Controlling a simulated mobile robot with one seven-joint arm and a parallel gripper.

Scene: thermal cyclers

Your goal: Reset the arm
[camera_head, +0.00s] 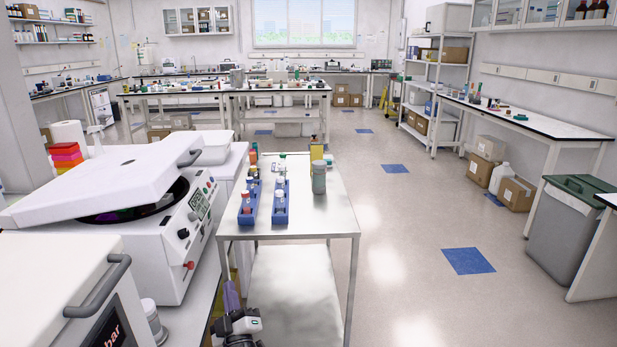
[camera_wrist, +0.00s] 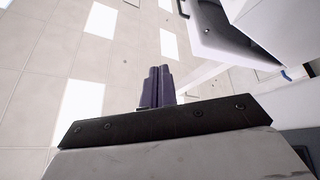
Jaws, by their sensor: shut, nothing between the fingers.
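My gripper (camera_head: 230,290) shows at the bottom of the head view, with its dark purple fingers pointing up. It is low, between the white bench on the left and the metal cart (camera_head: 330,215). In the wrist view the fingers (camera_wrist: 157,72) are pressed together and hold nothing. Behind them the wrist view shows what looks like a tiled ceiling with bright panels. Most of my arm is out of view.
A white centrifuge (camera_head: 165,245) with a raised lid stands left of my gripper. The cart carries blue tube racks (camera_head: 280,203) and a grey-green container (camera_head: 319,178). A grey bin (camera_head: 570,225) stands at right. The floor (camera_head: 420,220) right of the cart is clear.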

